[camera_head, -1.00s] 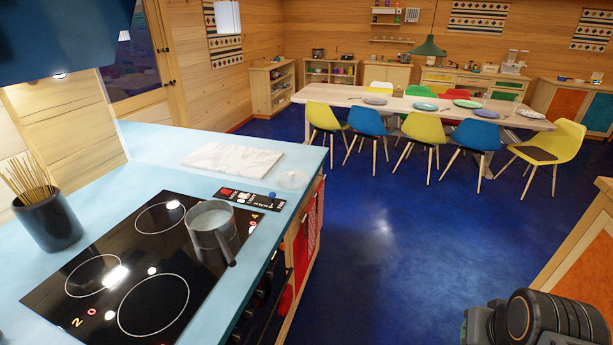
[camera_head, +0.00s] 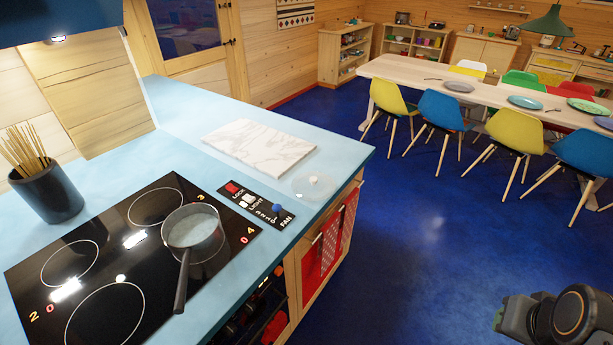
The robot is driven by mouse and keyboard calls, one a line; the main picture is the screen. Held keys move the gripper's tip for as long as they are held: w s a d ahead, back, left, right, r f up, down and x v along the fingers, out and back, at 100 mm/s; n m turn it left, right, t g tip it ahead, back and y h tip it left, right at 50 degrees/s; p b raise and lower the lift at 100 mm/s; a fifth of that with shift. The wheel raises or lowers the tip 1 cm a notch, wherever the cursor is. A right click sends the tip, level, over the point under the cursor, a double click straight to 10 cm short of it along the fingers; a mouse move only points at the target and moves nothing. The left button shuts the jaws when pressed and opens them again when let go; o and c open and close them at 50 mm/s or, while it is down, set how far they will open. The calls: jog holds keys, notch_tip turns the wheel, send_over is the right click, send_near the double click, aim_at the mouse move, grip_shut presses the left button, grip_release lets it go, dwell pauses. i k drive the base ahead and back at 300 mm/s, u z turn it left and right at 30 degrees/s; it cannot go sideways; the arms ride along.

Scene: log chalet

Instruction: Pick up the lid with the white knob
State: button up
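A round clear lid (camera_head: 314,184) with a small pale knob lies flat on the light blue counter, right of a white marble board and near the counter's right edge. A steel saucepan (camera_head: 193,232) without a lid on it stands on the black cooktop, its dark handle pointing toward me. Part of my arm shows at the lower right corner, over the blue floor and well apart from the lid. My gripper's fingers are not in view.
The marble board (camera_head: 259,147) lies just left of the lid. A dark pot of sticks (camera_head: 49,194) stands at the left. The cooktop (camera_head: 88,262) has a control strip beside the lid. Open floor (camera_head: 420,250) lies right of the counter; a dining table (camera_head: 400,70) with chairs stands beyond.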

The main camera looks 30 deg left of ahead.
aim_at(312, 186)
jog(key=u, duration=0.7)
jog(key=i, duration=0.9)
jog(key=u, duration=1.25)
jog(key=i, duration=0.25)
jog(key=u, duration=0.15)
